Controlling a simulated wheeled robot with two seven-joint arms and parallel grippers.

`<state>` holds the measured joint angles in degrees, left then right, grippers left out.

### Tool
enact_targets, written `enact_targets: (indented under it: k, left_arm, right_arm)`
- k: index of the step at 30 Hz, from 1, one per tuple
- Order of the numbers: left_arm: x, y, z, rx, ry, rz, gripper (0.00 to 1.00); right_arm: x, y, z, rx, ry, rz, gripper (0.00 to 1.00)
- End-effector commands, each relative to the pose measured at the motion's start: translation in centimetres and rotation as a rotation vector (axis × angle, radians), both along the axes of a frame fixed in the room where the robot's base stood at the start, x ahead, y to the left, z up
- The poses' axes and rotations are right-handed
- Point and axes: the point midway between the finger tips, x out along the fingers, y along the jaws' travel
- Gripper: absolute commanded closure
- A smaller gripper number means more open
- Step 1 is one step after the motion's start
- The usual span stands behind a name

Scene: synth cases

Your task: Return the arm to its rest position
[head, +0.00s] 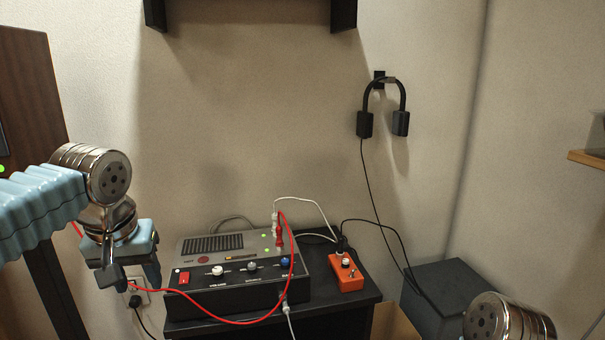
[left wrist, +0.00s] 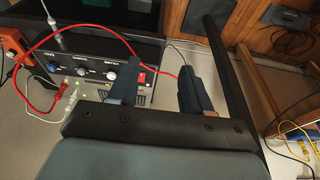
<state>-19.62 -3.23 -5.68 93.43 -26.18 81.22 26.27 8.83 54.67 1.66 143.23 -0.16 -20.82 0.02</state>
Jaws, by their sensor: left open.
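My left arm (head: 45,205) comes in from the left in the head view, with a light blue sleeve and a shiny metal wrist joint. My left gripper (head: 138,282) points down, left of the grey and black control box (head: 230,272). In the left wrist view the two dark blue fingers of my left gripper (left wrist: 160,75) stand apart with nothing held between them. The box's front panel with its knobs and red switch (left wrist: 105,70) shows behind the fingers. Only a metal joint of my right arm (head: 505,320) shows at bottom right; its gripper is out of view.
The box and an orange pedal (head: 346,271) sit on a dark stand (head: 345,305). A red cable (head: 225,320) loops from the box's top past my left gripper. Headphones (head: 384,105) hang on the wall. A wall socket (head: 140,284) is behind the left gripper; a dark cube (head: 445,290) stands right.

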Motion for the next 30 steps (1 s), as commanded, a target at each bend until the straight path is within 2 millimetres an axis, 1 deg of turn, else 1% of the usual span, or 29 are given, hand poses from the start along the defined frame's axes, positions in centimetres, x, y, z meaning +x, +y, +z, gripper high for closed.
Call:
enact_targets:
  k: [1,7,10,14,17,20,23,24,26,27,29,30]
  left_arm:
    - [0.4,-0.3,-0.8,0.0,0.007,-0.009,0.51]
    - [2.1,-1.7,-3.5,-0.01,0.016,-0.051,0.51]
    - [3.0,-2.6,-5.5,-0.019,0.026,-0.076,0.51]
    - [4.4,-4.1,-9.2,-0.038,0.042,-0.12,0.51]
    - [5.4,-5.6,-12.9,-0.062,0.057,-0.158,0.51]
    - [6.1,-7.2,-17.6,-0.097,0.076,-0.196,0.51]
    - [6.0,-9.2,-23.9,-0.149,0.102,-0.233,0.51]
    - [5.6,-10.1,-27.1,-0.177,0.116,-0.245,0.51]
    - [4.4,-11.5,-32.1,-0.225,0.134,-0.257,0.51]
    - [3.2,-12.4,-35.4,-0.259,0.145,-0.257,0.51]
    - [0.9,-13.5,-39.8,-0.305,0.157,-0.25,0.51]
    - [-0.8,-14.2,-42.5,-0.332,0.165,-0.238,0.51]
  right_arm:
    - [0.1,0.0,0.0,0.0,-0.003,-0.001,0.56]
    - [0.1,0.0,0.0,0.0,-0.002,-0.001,0.56]
    - [0.1,0.0,0.0,0.0,-0.002,-0.001,0.56]
    - [0.1,0.0,0.0,0.0,-0.002,-0.001,0.56]
    - [0.1,0.0,0.0,0.0,-0.002,-0.001,0.56]
    - [0.1,0.0,0.0,0.0,-0.002,-0.001,0.56]
    - [0.1,0.0,0.0,0.0,-0.002,-0.001,0.56]
    - [0.1,0.0,0.0,0.0,-0.002,-0.001,0.56]
    - [0.1,0.0,0.0,0.0,-0.002,-0.001,0.56]
    - [0.1,0.0,0.0,0.0,-0.002,-0.001,0.56]
    - [0.1,0.0,0.0,0.0,-0.002,-0.001,0.56]
    - [0.1,0.0,0.0,0.0,-0.002,-0.001,0.56]
